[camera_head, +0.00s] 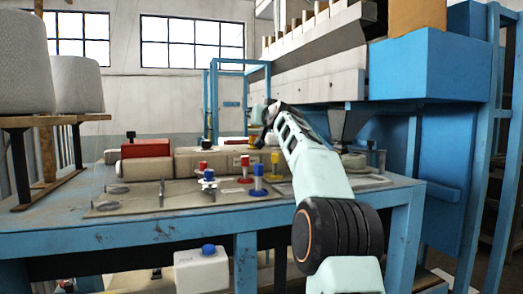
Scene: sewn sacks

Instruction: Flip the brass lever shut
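I cannot pick out a brass lever for certain in the head view; it may be hidden behind my arm or too small to tell. My pale arm reaches from the lower right up over the blue workbench (75,231). My gripper (264,139) is at the arm's far end, over the back part of the bench. It looks small and dark there, and its fingers cannot be made out. I cannot tell whether it touches anything.
A flat panel (130,206) on the bench carries red (245,169), yellow-and-blue (258,180) and blue-topped (209,184) upright pieces. A red block (146,148) lies behind. Large thread cones (75,84) stand left. A blue machine housing (425,66) rises right. A blue-capped white container (202,270) is below.

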